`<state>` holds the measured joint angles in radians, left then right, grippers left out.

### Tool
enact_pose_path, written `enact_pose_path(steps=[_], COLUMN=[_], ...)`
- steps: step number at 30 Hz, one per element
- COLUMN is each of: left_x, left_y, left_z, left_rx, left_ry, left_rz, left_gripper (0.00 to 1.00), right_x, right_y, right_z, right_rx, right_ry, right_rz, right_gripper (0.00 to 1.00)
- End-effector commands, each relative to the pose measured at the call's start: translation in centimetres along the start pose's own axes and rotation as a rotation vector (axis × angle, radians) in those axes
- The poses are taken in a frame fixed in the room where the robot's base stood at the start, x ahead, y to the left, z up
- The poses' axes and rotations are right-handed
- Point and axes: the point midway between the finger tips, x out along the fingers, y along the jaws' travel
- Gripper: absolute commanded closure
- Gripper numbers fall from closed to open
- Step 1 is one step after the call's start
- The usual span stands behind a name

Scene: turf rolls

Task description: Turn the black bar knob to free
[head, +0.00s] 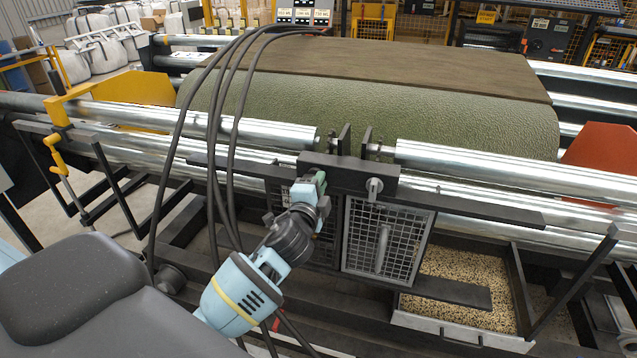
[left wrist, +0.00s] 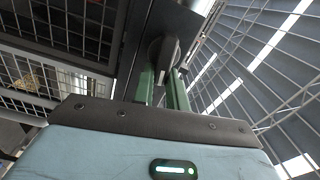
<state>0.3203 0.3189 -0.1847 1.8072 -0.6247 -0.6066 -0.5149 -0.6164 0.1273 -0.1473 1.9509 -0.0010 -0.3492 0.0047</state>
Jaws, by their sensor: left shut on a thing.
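My left gripper (head: 318,183) reaches up from below to the dark bracket (head: 345,173) at the middle of the rollers. In the left wrist view its two green fingers (left wrist: 162,82) are closed on either side of the black bar knob (left wrist: 167,56), which sits on a round base. In the head view the gripper hides the knob, and I cannot read its setting. A second, silver-grey knob (head: 375,186) on the same bracket, to the right, stands free. My right gripper is not in view.
Wire mesh doors (head: 386,240) hang just below the bracket. Long steel rollers (head: 500,165) run left and right, with a green turf roll (head: 390,112) behind. Black hoses (head: 225,130) arch over the left side. A tray of grain (head: 465,290) lies low at right.

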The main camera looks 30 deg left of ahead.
Motion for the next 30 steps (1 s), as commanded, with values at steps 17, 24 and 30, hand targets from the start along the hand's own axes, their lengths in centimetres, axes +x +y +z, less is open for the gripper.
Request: enact_pose_path(steps=[17, 24, 30], left_x=[0.01, 0.00, 0.00], left_y=[0.39, 0.40, 0.40], left_z=[0.08, 0.08, 0.08], left_rx=[0.171, 0.172, 0.172], left_ry=[-0.001, -0.001, -0.001], left_rz=[0.001, 0.001, 0.001], left_gripper=[1.00, 1.00, 0.72], right_x=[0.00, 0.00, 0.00], right_y=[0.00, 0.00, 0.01], right_z=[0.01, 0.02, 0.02], right_rx=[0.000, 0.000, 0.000], right_ry=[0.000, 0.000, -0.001], right_rz=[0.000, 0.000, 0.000], right_gripper=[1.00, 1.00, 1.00])
